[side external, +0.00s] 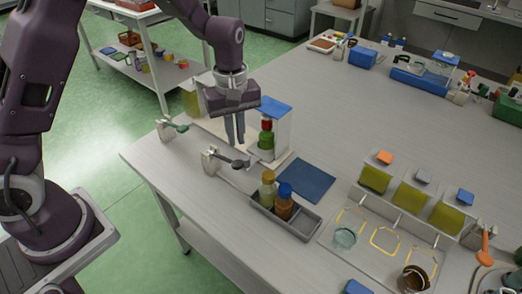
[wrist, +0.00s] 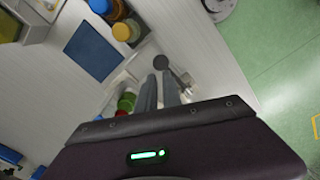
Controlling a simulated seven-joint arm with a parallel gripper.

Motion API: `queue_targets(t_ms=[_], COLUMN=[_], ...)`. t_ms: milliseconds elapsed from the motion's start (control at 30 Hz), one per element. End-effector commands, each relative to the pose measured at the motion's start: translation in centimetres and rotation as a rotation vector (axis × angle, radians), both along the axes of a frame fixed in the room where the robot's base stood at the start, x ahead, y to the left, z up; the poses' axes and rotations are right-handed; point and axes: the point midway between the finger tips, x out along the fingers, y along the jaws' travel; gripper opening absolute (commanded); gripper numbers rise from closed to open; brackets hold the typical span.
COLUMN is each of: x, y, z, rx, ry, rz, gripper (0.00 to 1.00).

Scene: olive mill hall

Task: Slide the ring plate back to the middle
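No part is plainly marked as the ring plate. The closest match is a dark round piece (side external: 240,164) on an arm from a metal bracket (side external: 209,161) at the near left table edge; it also shows in the wrist view (wrist: 161,62). Whether it has a hole is too small to tell. My gripper (side external: 236,142) points down above and just behind this piece, apart from it in the side view. Its two fingers (wrist: 159,76) are slightly apart, with nothing seen between them.
A white stand (side external: 283,130) with a blue top and red and green parts is close right of my gripper. A grey tray (side external: 300,226) with two bottles and a blue mat (side external: 306,181) lie nearer. A second bracket (side external: 166,129) is left.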

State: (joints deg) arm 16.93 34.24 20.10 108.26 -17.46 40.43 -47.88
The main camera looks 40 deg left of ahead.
Motion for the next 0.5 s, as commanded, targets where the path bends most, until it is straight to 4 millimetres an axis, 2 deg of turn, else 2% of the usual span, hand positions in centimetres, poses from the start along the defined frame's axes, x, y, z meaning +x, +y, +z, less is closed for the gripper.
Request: queue_targets(t_ms=[33, 133, 200, 500], x=[1.2, 4.3, 5.6, 6.0], y=[0.6, 2.2, 2.9, 3.1], z=[-1.4, -5.1, -6.9, -12.5], rx=[0.003, 0.004, 0.002, 0.0], ry=[0.005, 0.004, 0.001, 0.0], rz=[0.06, 0.236, 0.316, 0.347], gripper=[0.22, 0.41, 0.44, 0.44])
